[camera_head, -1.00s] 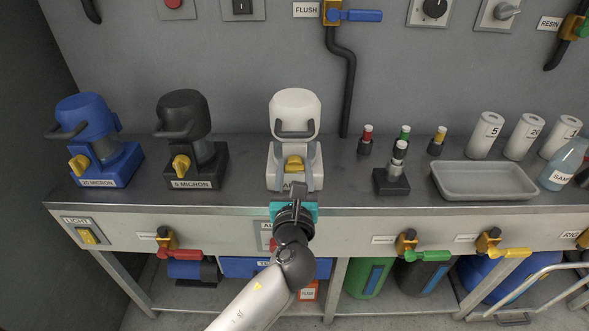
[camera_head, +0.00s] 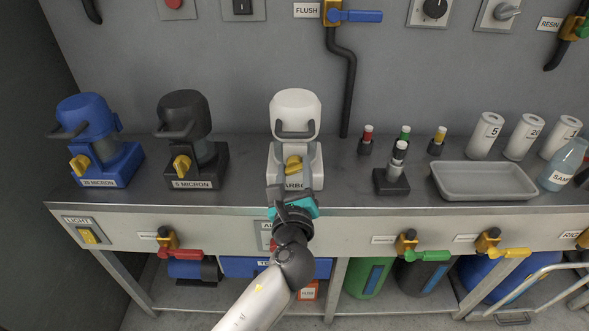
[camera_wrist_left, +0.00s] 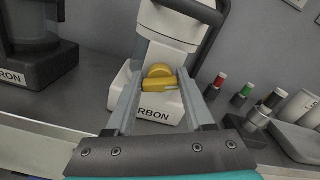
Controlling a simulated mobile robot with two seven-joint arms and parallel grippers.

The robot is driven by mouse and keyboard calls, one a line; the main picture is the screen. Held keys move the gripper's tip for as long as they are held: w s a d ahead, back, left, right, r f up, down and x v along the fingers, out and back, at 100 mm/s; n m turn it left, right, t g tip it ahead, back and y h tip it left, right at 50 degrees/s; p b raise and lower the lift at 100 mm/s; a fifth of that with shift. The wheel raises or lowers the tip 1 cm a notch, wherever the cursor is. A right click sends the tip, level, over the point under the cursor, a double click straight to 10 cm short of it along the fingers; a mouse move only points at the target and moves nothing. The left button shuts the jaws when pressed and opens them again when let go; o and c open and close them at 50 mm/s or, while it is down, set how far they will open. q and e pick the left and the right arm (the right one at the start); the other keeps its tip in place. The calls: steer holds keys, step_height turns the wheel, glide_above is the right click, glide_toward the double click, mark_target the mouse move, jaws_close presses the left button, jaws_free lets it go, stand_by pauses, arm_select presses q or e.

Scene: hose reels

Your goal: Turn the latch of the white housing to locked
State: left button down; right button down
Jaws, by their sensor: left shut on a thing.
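The white housing (camera_head: 295,115) stands on the bench, its label partly hidden in the head view and ending in "RBON" in the wrist view. Its yellow latch (camera_head: 293,166) is on the lower front and sits tilted, right end higher in the head view. My left gripper (camera_head: 288,181) reaches up to it from the front. In the left wrist view the two fingers stand on either side of the yellow latch (camera_wrist_left: 159,81), shut on its bar. The white housing also fills the middle of that view (camera_wrist_left: 172,40). My right gripper is not in view.
A black housing (camera_head: 185,115) and a blue housing (camera_head: 85,115) stand to the left, each with a yellow latch. To the right are a small stand (camera_head: 391,182), capped vials and a grey tray (camera_head: 480,181). Valves line the bench front.

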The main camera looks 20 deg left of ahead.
arm_select(q)
steer(key=shift+n, duration=1.5)
steer(key=shift+f+n+b, duration=0.1)
steer(key=shift+n+b, duration=0.2)
steer(key=shift+n, duration=0.5)
steer(key=n+b, duration=0.1)
steer(key=n, duration=0.2)
steer(key=shift+n, duration=0.3)
steer(key=shift+a+n+b, duration=0.1)
steer(key=shift+n+b, duration=0.45)
steer(key=shift+n, duration=1.25)
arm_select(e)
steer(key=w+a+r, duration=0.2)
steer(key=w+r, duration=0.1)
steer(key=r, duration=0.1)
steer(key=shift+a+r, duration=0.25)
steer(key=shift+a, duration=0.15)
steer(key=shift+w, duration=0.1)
arm_select(q)
steer(key=shift+c, duration=1.4)
jaws_free()
